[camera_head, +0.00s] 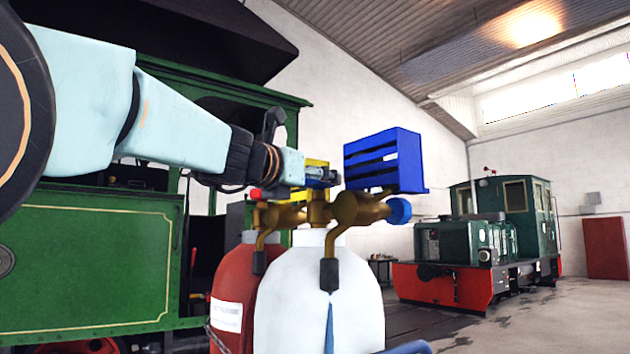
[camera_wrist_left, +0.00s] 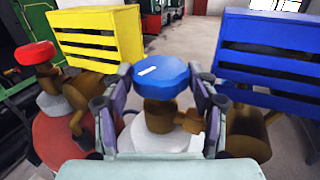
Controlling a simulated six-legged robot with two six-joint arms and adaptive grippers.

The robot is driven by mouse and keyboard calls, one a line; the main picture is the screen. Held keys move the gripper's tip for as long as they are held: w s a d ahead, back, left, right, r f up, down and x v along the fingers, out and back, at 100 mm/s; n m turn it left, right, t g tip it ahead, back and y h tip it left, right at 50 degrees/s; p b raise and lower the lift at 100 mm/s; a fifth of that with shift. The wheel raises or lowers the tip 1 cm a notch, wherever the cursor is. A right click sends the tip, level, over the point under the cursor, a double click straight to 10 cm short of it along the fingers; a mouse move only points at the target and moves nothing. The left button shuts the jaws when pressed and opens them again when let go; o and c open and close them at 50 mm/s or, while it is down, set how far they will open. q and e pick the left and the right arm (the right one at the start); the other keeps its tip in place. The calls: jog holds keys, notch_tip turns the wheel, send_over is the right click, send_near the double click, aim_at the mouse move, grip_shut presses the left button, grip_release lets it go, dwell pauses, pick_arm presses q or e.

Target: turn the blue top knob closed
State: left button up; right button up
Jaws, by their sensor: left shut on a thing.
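The blue top knob (camera_wrist_left: 162,73) sits upright on a brass valve (camera_wrist_left: 160,115) above the white gas bottle (camera_head: 322,300). In the left wrist view it lies between the two fingers of my left gripper (camera_wrist_left: 163,88), which is shut on it from both sides. In the head view my left gripper (camera_head: 322,174) reaches in from the left at the valve top, and the fingers hide most of the knob. A second blue knob (camera_head: 398,210) faces sideways on the brass regulator (camera_head: 360,209). My right gripper is not in view.
A blue slatted guard (camera_head: 385,160) stands close right of my gripper. A yellow slatted guard (camera_wrist_left: 100,40) and red knob (camera_wrist_left: 35,54) belong by the red bottle (camera_head: 232,290) at left. A green locomotive (camera_head: 85,260) fills the left; another vehicle (camera_head: 480,250) stands farther right.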

pick_arm(q)
jog(key=shift+w+f+m+g+h, duration=0.15)
jog(key=shift+f+m+g+h, duration=0.15)
jog(key=shift+f, duration=0.2)
jog(key=shift+w+m+g+h+p, duration=0.1)
jog(key=shift+m+g+h+p, duration=0.6)
jog(key=shift+h+p, duration=0.2)
jog(key=m+g+h+p, duration=0.1)
jog(key=g+p, duration=0.1)
jog(key=p, duration=0.1)
jog(key=m+g+h+p, duration=0.2)
jog(key=p, duration=0.2)
jog(key=m+g+h+p, duration=0.1)
jog(key=m+g+p, duration=0.1)
jog(key=p, duration=0.1)
jog(key=shift+w+a+r+g+h, duration=0.2)
jog(key=shift+a+r+g+h, duration=0.05)
jog(key=shift+g+h, duration=0.05)
jog(key=shift+f+m+g+h+p, duration=0.1)
jog(key=shift+m+g+h+p, duration=0.2)
jog(key=shift+m+g+p, duration=0.6)
jog(key=shift+w+g+p, duration=0.1)
jog(key=shift+g+p, duration=0.3)
jog(key=shift+p, duration=0.3)
jog(key=shift+f+m+g+h, duration=0.15)
jog(key=shift+m+g+h, duration=0.15)
jog(key=shift+g, duration=0.1)
jog(key=o, duration=0.8)
jog(key=shift+o, duration=0.3)
jog(key=shift+r, duration=0.2)
